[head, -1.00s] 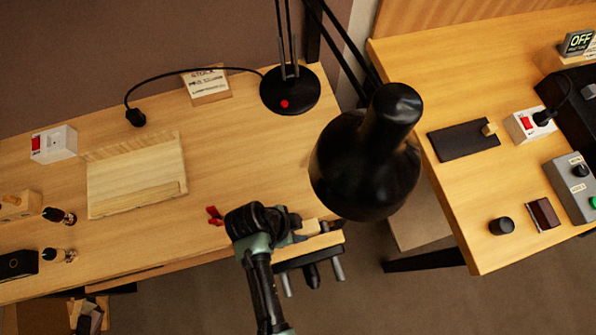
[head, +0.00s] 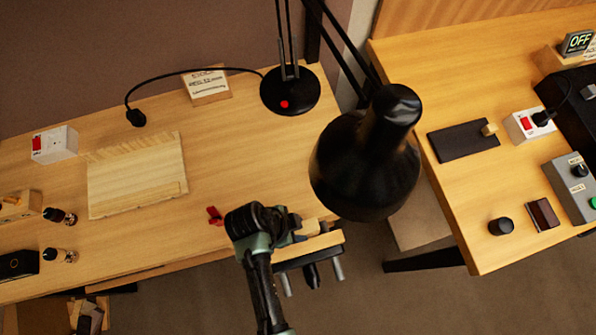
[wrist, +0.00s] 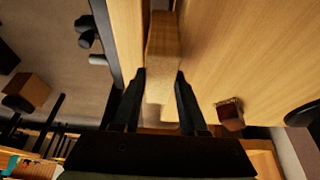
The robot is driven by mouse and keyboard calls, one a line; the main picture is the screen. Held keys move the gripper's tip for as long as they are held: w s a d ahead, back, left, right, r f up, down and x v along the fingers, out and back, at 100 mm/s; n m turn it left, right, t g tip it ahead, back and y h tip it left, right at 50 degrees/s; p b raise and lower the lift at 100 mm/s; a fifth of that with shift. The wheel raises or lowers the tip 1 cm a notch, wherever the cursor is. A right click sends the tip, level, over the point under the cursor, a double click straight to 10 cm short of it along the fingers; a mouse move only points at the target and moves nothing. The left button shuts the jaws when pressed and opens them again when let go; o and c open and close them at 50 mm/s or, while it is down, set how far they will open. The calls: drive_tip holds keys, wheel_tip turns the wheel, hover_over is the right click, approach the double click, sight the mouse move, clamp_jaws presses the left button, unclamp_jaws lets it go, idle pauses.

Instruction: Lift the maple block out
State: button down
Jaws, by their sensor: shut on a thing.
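The maple block (head: 308,228) is a pale wooden piece at the vise (head: 322,243) on the bench's front edge in the head view. In the wrist view the block (wrist: 162,50) runs between the two dark fingers of my gripper (wrist: 160,82). My gripper (head: 297,232) is shut on the block. The vise has a wooden jaw and dark metal rods below it. My gripper and arm hide part of the block and vise in the head view, so I cannot tell how deep the block sits between the jaws.
A black lamp head (head: 365,165) hangs just right of and above the vise. A small red object (head: 215,215) lies on the bench left of my gripper. A pale wooden board (head: 137,175) lies further left. A second bench (head: 455,195) stands to the right across a gap.

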drive_tip(key=shift+r+p, duration=0.55)
drive_tip(key=shift+r, duration=0.05)
idle(0.6)
drive_tip(key=shift+r+p, duration=2.45)
drive_tip(key=shift+r, duration=0.15)
wheel_tip(320, 180, up, 7)
drive_tip(key=p, duration=0.6)
drive_tip(key=shift+p, duration=0.3)
